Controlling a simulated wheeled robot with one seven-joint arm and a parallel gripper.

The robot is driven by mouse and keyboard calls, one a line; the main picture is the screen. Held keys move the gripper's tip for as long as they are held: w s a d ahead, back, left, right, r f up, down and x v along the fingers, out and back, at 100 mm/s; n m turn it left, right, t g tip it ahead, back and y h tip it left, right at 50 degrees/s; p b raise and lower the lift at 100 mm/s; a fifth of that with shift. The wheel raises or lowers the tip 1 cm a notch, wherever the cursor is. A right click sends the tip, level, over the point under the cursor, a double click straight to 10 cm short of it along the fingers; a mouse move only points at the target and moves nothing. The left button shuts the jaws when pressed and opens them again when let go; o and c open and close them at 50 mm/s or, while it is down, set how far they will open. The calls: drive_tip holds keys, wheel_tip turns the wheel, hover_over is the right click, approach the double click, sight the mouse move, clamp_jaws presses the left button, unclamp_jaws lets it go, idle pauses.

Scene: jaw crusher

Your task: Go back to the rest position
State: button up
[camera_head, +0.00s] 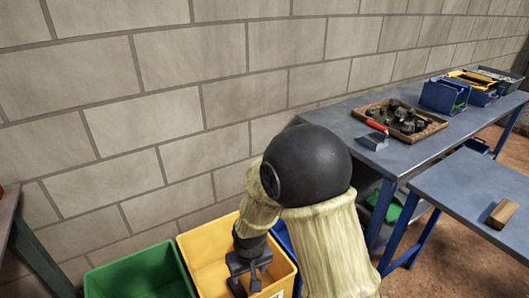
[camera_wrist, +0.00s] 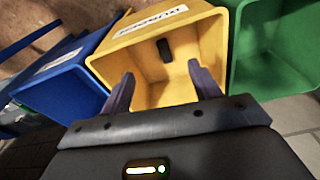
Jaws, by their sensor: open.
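My gripper (camera_wrist: 163,88) is open with nothing between its two fingers in the wrist view. It points down over the yellow bin (camera_wrist: 120,46), which has a white label on its rim. A small dark object (camera_wrist: 165,50) lies inside the yellow bin, clear of the fingers. My arm's dark joint and pale covered links hide part of the bins and wall there.
A green bin (camera_head: 140,275) stands left of the yellow one, and a blue bin (camera_wrist: 68,66) on its other side. A blue-topped table (camera_head: 345,128) holds a tray of dark lumps (camera_head: 403,118), a red-handled scoop (camera_head: 374,138) and containers. A nearer table (camera_head: 468,181) bears a brown block (camera_head: 502,213).

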drive_tip(key=s+d+f+m+t+b, duration=0.1)
drive_tip(key=s+d+m+b, duration=0.25)
drive_tip(key=d+b, duration=0.45)
drive_tip(key=s+d+m+b, duration=0.25)
drive_tip(key=s+d, duration=0.25)
drive_tip(key=d, duration=0.7)
wheel_tip(320, 180, up, 38)
drive_tip(key=n+p, duration=0.1)
drive_tip(key=p, duration=3.6)
drive_tip(key=shift+w+a+h+p, duration=0.2)
drive_tip(key=shift+w+h+p, duration=0.1)
drive_tip(key=shift+p, duration=0.1)
drive_tip(key=shift+c, duration=0.2)
